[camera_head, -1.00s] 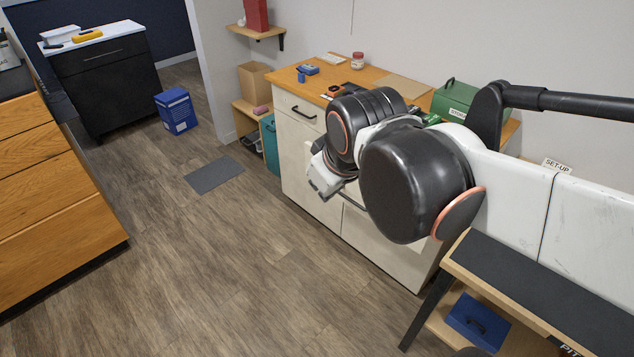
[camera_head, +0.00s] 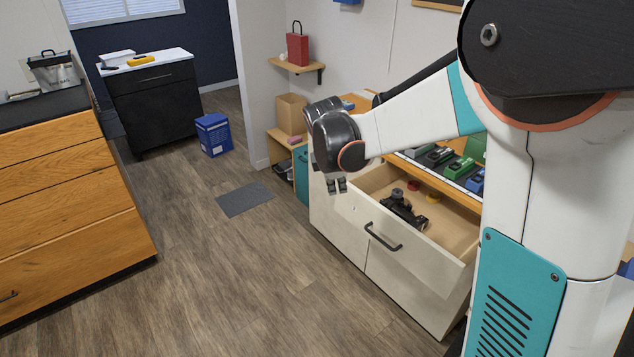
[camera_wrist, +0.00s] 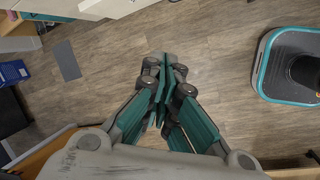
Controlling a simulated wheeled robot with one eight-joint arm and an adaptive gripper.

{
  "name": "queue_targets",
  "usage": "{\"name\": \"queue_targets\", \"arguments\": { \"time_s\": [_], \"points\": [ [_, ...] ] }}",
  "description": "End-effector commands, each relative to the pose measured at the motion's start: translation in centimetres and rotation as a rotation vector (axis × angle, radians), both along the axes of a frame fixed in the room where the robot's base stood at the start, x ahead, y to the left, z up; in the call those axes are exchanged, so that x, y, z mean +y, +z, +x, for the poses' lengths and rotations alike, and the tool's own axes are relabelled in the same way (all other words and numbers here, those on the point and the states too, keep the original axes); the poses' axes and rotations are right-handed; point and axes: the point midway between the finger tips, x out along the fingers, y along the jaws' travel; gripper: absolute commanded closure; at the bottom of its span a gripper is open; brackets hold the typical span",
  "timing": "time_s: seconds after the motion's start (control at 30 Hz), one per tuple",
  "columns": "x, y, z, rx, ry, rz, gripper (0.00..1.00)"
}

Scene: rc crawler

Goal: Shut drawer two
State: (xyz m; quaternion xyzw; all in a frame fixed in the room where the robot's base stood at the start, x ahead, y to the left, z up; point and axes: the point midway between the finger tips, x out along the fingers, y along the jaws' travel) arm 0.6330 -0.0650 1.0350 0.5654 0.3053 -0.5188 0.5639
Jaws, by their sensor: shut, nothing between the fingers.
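An open drawer (camera_head: 432,262) with a pale front and a black bar handle (camera_head: 383,237) sticks out of the workbench cabinet in the head view. Inside lie a dark mechanical part (camera_head: 403,211), a red round item (camera_head: 413,186) and a yellow one (camera_head: 433,198). I see no number on the drawer. My gripper (camera_head: 338,186) is shut and empty, pointing down by the drawer's left end, left of the handle. I cannot tell whether it touches the drawer. In the wrist view my gripper (camera_wrist: 165,65) has its fingers together over bare floor.
Several dark and green devices lie on the bench top (camera_head: 460,190) above the drawer. A wooden drawer unit (camera_head: 65,200) stands at the left. A blue box (camera_head: 213,134) and a grey mat (camera_head: 245,199) are on the floor. The floor in front of the drawer is clear.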

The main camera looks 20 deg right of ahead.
Motion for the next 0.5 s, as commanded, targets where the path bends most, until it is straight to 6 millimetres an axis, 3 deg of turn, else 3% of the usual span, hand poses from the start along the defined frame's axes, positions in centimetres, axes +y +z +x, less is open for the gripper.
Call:
{"name": "queue_targets", "arguments": {
  "time_s": [0.2, 0.5],
  "points": [
    [-1.4, -5.3, 4.6, 0.131, 0.217, -0.108, 1.0],
    [-2.9, -12.0, 7.9, 0.282, 0.451, -0.205, 1.0]
  ]
}}
